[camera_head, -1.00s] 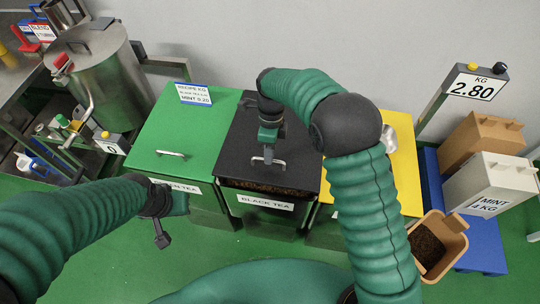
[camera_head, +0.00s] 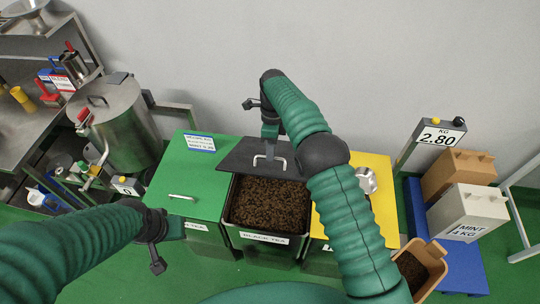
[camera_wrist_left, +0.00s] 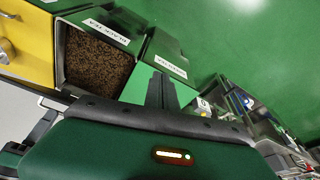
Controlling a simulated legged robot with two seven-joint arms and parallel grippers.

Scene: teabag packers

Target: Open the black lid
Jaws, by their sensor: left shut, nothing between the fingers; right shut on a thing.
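The black lid (camera_head: 238,158) sits at the back of the black tea bin (camera_head: 227,222) in the head view. The bin's front and middle are uncovered, showing dark loose tea (camera_head: 268,205). I cannot tell whether the lid is tilted up or slid back. My right gripper (camera_head: 269,151) is shut on the lid's metal handle (camera_head: 284,163). My left gripper (camera_head: 157,264) is shut and empty, hanging in front of the green bin, apart from the lid.
A green lid (camera_head: 184,177) closes the bin to the left. A yellow lid (camera_head: 377,190) with a metal handle is on the right, partly behind my right arm. A brown container of tea (camera_head: 434,262) stands at the front right. Floor in front of the bins is clear.

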